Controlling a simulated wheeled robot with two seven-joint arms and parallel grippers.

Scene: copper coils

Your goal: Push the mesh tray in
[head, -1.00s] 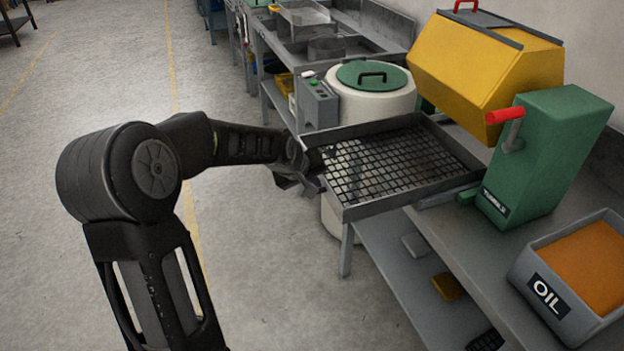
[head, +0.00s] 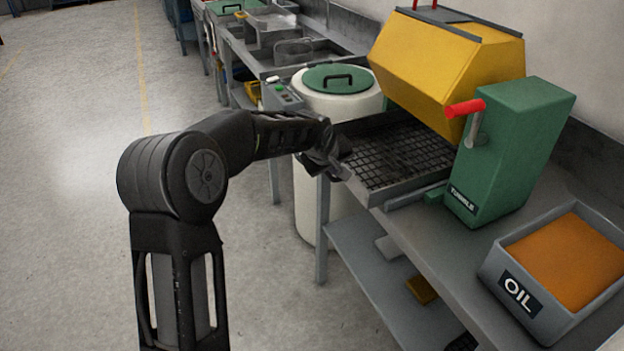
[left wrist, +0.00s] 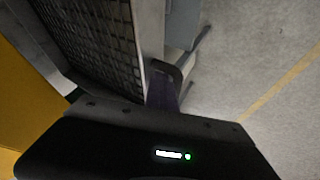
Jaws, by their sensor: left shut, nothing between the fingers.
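The grey mesh tray (head: 408,188) lies level at the bench's front edge, its far part beneath the yellow tumbler drum (head: 440,65). Its dark grid floor shows. My left gripper (head: 341,171) is shut and empty at the tray's outer rim, on the aisle side. It seems to touch the rim. In the left wrist view the tray's mesh and outer wall (left wrist: 150,35) run along the upper left, and a finger of my left gripper (left wrist: 164,88) is against or very near that wall. My right gripper is not in view.
A green tumbler housing (head: 510,150) with a red-handled crank (head: 465,108) stands right of the tray. An orange-filled oil bin (head: 530,310) sits nearer on the bench. A white drum with a green lid (head: 342,78) stands behind the tray. The floor at left is clear.

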